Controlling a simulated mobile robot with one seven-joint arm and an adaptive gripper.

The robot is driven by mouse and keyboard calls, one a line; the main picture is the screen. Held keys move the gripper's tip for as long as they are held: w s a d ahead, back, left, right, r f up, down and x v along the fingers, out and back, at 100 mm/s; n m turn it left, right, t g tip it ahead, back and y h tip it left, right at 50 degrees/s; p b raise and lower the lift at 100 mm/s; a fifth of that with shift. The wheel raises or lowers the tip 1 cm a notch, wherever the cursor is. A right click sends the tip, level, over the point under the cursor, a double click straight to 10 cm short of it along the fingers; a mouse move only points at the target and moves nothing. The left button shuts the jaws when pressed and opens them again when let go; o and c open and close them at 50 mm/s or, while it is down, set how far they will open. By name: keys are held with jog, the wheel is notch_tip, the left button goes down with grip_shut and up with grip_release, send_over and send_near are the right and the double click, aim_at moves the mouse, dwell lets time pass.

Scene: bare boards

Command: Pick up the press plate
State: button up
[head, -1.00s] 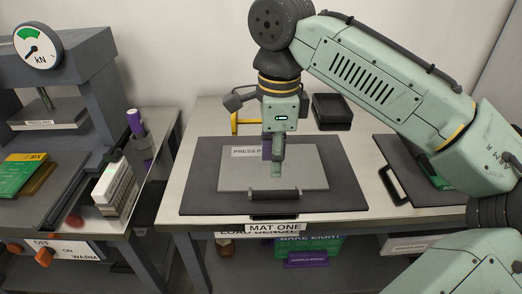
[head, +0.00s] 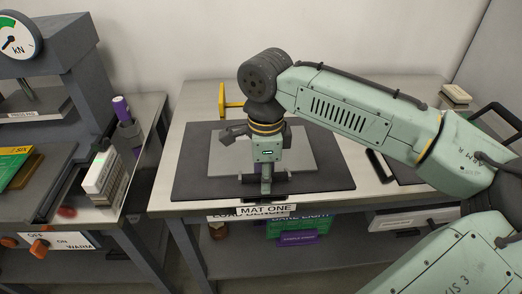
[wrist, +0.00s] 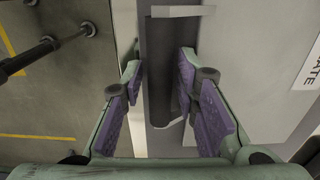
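The press plate (head: 305,152) is a flat grey plate lying on a dark mat (head: 195,182) on the bench, partly hidden behind my gripper in the head view. In the wrist view the plate (wrist: 250,45) lies on the right, with part of its white label (wrist: 309,64) showing. Its dark bar handle (wrist: 160,70) runs along its near edge. My gripper (head: 266,190) points down at this handle. In the wrist view my gripper (wrist: 162,85) is open, its purple-padded fingers apart with the handle between them. Whether the pads touch it or how deep they reach cannot be told.
A yellow piece (head: 222,100) stands behind the mat. Another dark tray (head: 400,168) lies to the right. A lower shelf holds boxes.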

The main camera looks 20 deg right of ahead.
jog(key=shift+c, duration=0.4)
grip_shut()
dwell(0.4)
